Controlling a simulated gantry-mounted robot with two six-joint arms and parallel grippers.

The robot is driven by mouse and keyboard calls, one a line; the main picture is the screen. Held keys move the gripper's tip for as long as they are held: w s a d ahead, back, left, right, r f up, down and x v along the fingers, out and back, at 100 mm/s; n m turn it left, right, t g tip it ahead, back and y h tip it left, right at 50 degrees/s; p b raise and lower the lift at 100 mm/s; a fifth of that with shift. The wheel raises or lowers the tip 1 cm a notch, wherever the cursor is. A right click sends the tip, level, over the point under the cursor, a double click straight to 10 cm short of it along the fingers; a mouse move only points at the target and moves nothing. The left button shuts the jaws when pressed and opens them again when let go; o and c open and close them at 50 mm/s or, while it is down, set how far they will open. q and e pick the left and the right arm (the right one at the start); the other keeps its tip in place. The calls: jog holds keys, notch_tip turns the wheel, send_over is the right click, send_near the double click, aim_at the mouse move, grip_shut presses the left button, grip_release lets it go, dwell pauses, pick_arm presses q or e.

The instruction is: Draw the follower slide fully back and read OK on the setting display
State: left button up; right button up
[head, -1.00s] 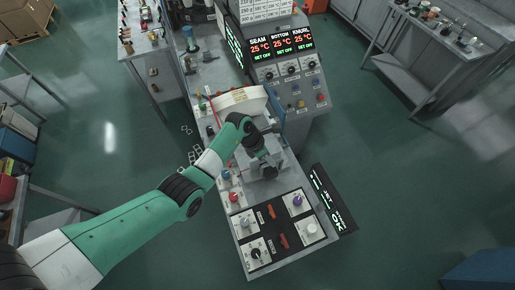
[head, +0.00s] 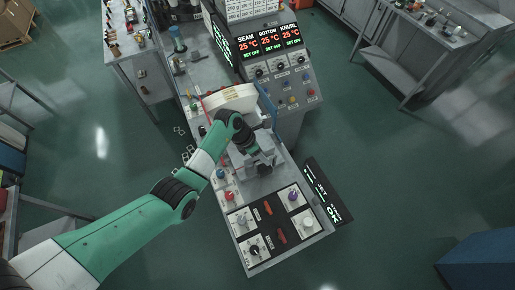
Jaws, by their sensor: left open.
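The setting display (head: 328,190) is a black panel on the right side of the machine's front end. It shows green characters, and "SET" and "OK" can be made out at its lower end. My left gripper (head: 262,168) is over the grey metal block at the middle of the machine bed, which appears to be the follower slide (head: 266,149). The gripper is open. My arm covers part of the slide, and I cannot tell whether the fingers touch it or how far back it sits. My right gripper is not in view.
A panel of knobs (head: 269,224) lies on the bed's front end, close below my gripper. Heater displays (head: 269,42) reading 25 °C and "SET OFF" stand behind. A white curved guard (head: 229,99) sits behind my wrist.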

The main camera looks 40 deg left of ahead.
pick_arm(q)
jog(key=p+v, duration=0.1)
jog(key=v, duration=0.9)
